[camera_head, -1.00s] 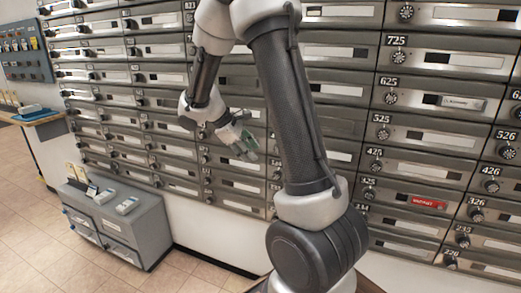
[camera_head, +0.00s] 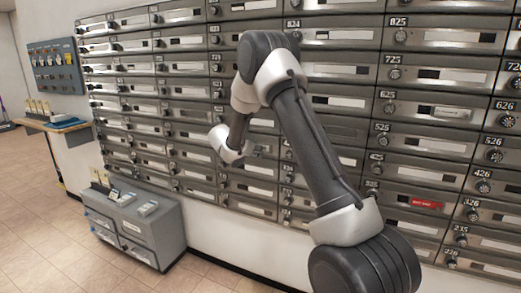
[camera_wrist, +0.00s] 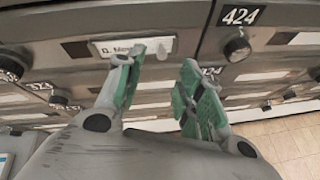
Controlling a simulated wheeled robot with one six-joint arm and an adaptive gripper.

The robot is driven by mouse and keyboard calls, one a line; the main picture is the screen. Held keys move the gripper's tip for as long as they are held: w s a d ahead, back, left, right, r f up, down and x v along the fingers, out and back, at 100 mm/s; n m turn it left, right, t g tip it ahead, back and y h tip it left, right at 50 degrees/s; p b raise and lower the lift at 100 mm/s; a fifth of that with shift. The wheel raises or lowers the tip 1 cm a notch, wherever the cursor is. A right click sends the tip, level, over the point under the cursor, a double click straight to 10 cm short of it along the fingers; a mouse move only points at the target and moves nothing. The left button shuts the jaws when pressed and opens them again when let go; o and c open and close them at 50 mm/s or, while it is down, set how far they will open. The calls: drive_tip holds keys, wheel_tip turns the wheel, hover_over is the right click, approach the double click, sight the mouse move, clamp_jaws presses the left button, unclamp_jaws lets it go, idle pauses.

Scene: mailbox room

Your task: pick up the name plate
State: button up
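A white name plate (camera_wrist: 115,47) with dark lettering, partly readable as "D. Mo", sits on a mailbox front in the wrist view. My gripper (camera_wrist: 160,64) has two green-padded fingers spread apart with nothing between them. The left finger overlaps the lower right part of the plate in the picture; I cannot tell whether it touches. The right finger is to the right of the plate. In the head view my wrist is in front of the middle mailboxes, and the fingers are too hidden to make out.
The mailbox wall (camera_head: 345,75) fills the background, with round knobs sticking out, one beside the number 424 (camera_wrist: 236,48). A red plate (camera_head: 426,203) is on a box at the right. A grey cabinet (camera_head: 160,228) stands at lower left. The tiled floor (camera_head: 45,200) is clear.

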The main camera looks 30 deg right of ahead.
drive_tip(key=x, duration=0.4)
drive_tip(key=shift+w+d, duration=0.15)
drive_tip(key=shift+d, duration=0.3)
clamp_jaws()
drive_tip(key=shift+r, duration=0.15)
